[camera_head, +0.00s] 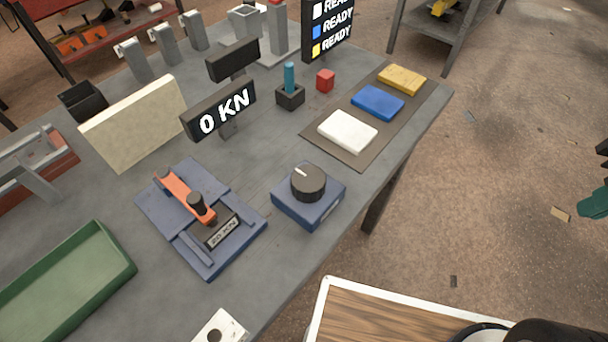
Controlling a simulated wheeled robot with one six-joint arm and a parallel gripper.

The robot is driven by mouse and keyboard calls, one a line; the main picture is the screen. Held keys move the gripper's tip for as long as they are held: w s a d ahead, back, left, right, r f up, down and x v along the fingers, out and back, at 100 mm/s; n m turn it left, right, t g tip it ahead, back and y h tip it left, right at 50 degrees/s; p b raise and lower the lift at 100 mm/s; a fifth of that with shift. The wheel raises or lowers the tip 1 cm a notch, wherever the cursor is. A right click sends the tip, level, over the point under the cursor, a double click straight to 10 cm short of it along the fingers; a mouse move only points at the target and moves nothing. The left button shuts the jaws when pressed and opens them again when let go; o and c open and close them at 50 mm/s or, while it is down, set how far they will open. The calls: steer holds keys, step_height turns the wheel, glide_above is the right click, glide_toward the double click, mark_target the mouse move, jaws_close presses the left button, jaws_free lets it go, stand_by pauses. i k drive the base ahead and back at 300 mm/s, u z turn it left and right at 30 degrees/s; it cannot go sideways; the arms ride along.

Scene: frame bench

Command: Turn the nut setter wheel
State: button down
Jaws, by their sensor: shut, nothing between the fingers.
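A black round knob (308,182) with a white pointer mark sits on top of a blue box (309,207) near the bench's right edge. It looks like the setter wheel, and its pointer mark faces the upper left. A black display (219,109) behind it reads "0 KN". Left of the knob, a blue plate fixture (158,205) carries an orange lever (184,193) and a label reading "20 KN". My gripper's fingers do not show clearly. A teal and dark part (594,204) is cut off at the right edge, and I cannot tell what it is.
White (347,132), blue (378,103) and yellow (402,79) blocks lie on a dark mat. A green tray (70,281) is at lower left. The bench right of the knob is clear.

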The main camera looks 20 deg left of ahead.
mark_target(308, 181)
steer(key=u, duration=3.15)
steer(key=k, duration=0.9)
steer(key=z, duration=1)
steer(key=i, duration=0.5)
steer(key=u, duration=0.05)
